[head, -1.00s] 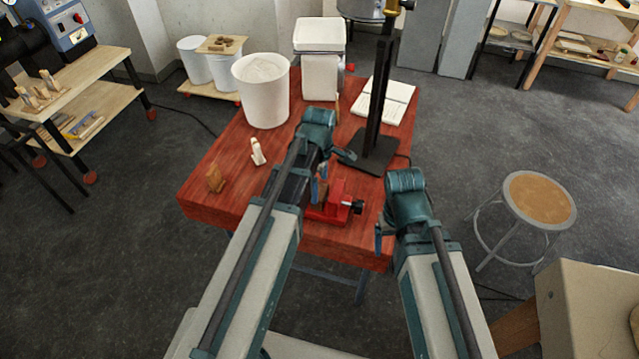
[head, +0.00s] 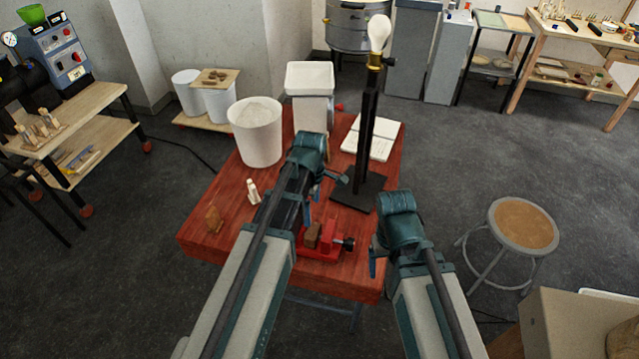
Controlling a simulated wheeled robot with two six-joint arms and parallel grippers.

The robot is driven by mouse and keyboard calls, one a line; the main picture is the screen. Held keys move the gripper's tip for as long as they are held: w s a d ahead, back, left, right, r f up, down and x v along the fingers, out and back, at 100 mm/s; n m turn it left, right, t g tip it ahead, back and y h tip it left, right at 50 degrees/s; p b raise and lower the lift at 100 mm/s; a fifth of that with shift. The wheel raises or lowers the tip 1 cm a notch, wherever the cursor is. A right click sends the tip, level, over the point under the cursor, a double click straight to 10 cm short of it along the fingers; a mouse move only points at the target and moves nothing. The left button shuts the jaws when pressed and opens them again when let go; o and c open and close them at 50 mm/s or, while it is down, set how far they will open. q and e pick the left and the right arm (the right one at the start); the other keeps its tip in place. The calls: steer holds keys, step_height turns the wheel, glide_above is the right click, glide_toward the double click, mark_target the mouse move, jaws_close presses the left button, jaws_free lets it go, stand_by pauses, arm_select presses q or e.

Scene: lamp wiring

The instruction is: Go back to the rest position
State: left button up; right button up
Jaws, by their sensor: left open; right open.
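My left gripper (head: 322,203) is open and empty, above the red table beside the lamp stand's base and the vise. Its arm hides part of the table. My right gripper (head: 376,258) is open, by the table's right front edge; one finger shows and the rest is hidden behind its wrist. The black lamp stand (head: 367,130) is upright on the table, with a white bulb (head: 379,32) in the brass socket at its top. Both grippers are apart from the stand as far as I can see.
The red table (head: 222,190) holds a red vise (head: 327,240) with a brown block, a white bucket (head: 257,135), a white bin (head: 310,80), an open booklet (head: 380,133) and small parts at the left. A stool (head: 522,225) stands right. The floor between is clear.

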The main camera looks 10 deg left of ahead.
mark_target(313, 231)
arm_select(q)
steer(key=shift+f, duration=0.1)
arm_select(e)
steer(key=shift+f, duration=0.15)
arm_select(q)
step_height(313, 231, down, 12)
steer(key=b, duration=1.2)
arm_select(e)
step_height(313, 231, down, 12)
